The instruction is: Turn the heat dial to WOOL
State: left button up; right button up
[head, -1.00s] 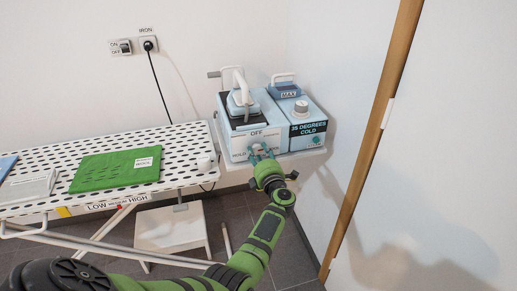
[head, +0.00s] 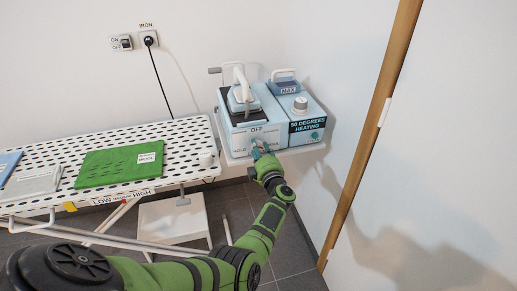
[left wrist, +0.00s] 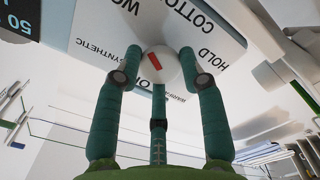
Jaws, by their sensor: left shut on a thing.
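The heat dial (left wrist: 163,66) is a white round knob with a red mark, seen in the left wrist view. OFF, SYNTHETIC, COTTON, HOLD and a cut-off WO label surround it. The red mark slants up-left, roughly between SYNTHETIC and WO; its exact setting is hard to tell. My left gripper (head: 259,147) is shut on the dial, at the front of the pale blue iron station (head: 232,133). In the head view the fingers hide most of the dial. The display (head: 307,125) reads 50 DEGREES HEATING. My right gripper is not in view.
The iron (head: 241,95) stands on the station, beside a blue tank (head: 287,88) marked MAX. The perforated ironing board (head: 190,135) is at left with a green cloth (head: 105,168) labelled WOOL. A wall is close on the right.

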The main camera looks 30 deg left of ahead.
pick_arm(q)
jog(key=shift+w+d+r, duration=0.1)
jog(key=shift+w+d, duration=0.1)
jog(key=shift+d, duration=0.1)
jog(key=o, duration=1.1)
jog(key=shift+c, duration=0.2)
jog(key=shift+o, duration=0.3)
jog(key=shift+w, duration=0.1)
jog(key=shift+f, duration=0.2)
jog(key=shift+a, duration=0.1)
jog(key=shift+s, duration=0.2)
